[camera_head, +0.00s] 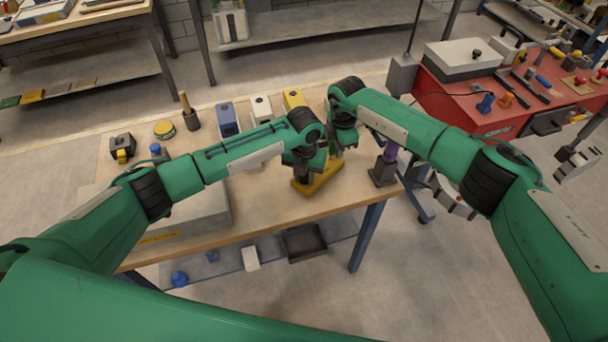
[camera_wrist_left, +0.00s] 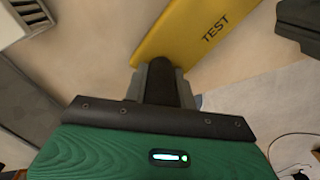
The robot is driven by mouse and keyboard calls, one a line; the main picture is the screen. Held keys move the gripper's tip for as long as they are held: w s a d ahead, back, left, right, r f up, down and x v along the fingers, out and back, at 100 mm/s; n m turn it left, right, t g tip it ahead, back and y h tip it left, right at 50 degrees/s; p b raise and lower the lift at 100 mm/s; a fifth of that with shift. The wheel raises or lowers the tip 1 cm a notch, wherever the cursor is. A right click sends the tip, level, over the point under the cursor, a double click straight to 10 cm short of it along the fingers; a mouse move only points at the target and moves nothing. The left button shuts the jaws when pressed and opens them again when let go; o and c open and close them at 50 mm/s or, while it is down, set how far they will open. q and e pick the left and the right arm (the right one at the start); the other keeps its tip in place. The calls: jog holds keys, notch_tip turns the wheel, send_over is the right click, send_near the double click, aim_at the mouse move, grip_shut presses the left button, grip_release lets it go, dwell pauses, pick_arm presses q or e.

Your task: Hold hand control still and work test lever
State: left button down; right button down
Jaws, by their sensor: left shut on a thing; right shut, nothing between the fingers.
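The hand control is a yellow body (camera_head: 318,183) on the front part of the bench top, below both grippers. In the left wrist view the yellow body (camera_wrist_left: 190,40) carries the word TEST, with a dark upright grip (camera_wrist_left: 162,85) beside it. My left gripper (camera_head: 303,168) is shut on this dark grip, its fingers (camera_wrist_left: 161,76) on either side. My right gripper (camera_head: 338,147) is shut and empty, just above and right of the left one, close over the far end of the yellow body. I cannot make out the test lever; the grippers cover that area.
The wooden bench (camera_head: 262,214) holds a blue box (camera_head: 228,122), a white box (camera_head: 261,108) and a yellow box (camera_head: 293,99) behind the grippers. A grey case (camera_head: 190,215) stands left, a purple-topped post (camera_head: 386,165) right. A red tool bench (camera_head: 500,115) lies beyond.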

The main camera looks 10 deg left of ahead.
notch_tip(320, 180, up, 8)
jog(key=s+d, duration=0.1)
jog(key=s, duration=0.1)
jog(key=shift+s+d, duration=0.35)
jog(key=shift+s, duration=0.05)
dwell(0.6)
